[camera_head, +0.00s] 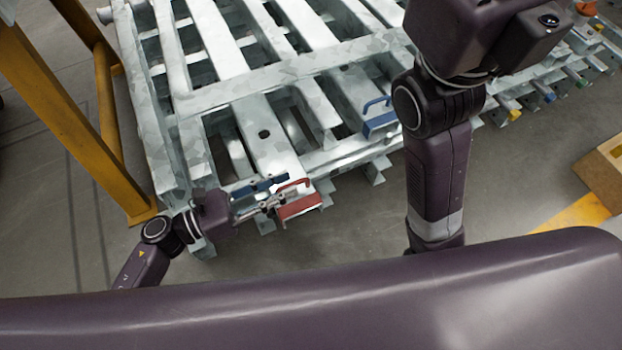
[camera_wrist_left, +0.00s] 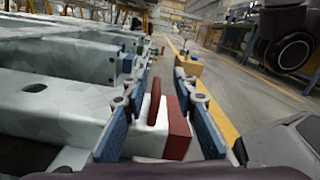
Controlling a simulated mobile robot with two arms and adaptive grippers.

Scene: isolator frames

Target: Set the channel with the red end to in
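The channel with the red end (camera_head: 299,208) is a pale galvanised bar whose red end block sticks out past the near rail of the rack. A red handle arches over the block. In the left wrist view the red end (camera_wrist_left: 179,130) and its handle stand between the fingers. My left gripper (camera_head: 262,196) is at the red end, with blue-padded fingers spread to either side of it. In the left wrist view the gripper (camera_wrist_left: 163,125) shows a clear gap at its left finger; contact at the right finger is unclear. My right arm rises at the right; its gripper is out of view.
A channel with a blue end and handle (camera_head: 380,118) lies farther right, set back from the red one. A yellow post (camera_head: 60,100) stands at the left. A cardboard box (camera_head: 603,170) is on the floor at the right. Floor before the rack is clear.

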